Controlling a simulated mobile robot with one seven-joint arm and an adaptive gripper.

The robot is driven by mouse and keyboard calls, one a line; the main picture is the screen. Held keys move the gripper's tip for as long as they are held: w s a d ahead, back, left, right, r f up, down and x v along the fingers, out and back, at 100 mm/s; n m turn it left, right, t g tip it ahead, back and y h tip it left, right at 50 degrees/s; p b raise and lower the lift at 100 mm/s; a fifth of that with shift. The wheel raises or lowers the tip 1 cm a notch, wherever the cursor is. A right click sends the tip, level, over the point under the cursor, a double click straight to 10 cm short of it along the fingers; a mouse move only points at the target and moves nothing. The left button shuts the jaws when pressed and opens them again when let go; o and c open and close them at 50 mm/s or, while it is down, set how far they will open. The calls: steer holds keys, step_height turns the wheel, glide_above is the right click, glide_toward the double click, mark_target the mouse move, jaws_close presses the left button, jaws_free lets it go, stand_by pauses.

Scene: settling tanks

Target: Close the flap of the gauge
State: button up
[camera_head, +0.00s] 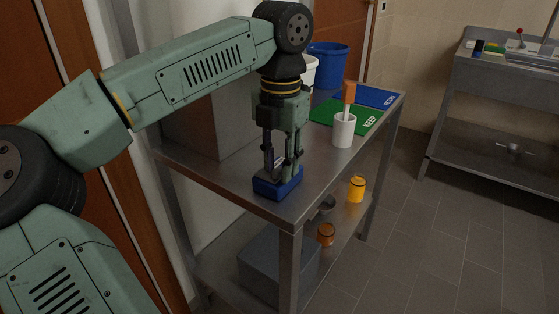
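A small dark blue box-like thing (278,187) sits near the front edge of the metal table; it looks like the gauge, but its dial does not show. My gripper (281,168) points straight down right over it, with its fingertips at or just above the top of the blue body. The two fingers stand apart with a gap between them. A small pale patch shows between the fingers; I cannot tell if it is part of the flap. The flap's position is hidden behind the fingers, and I cannot tell whether they touch the blue body.
On the metal table (238,196), a white cup (344,131) holds an orange-handled tool (349,92) to the right. Behind are a green mat (365,119), a blue mat (378,97) and a blue bucket (328,64). A large grey box (200,125) stands behind my gripper.

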mark_target(280, 168)
step_height(280, 168, up, 8)
steer(key=shift+f, duration=0.25)
stand_by(0.5)
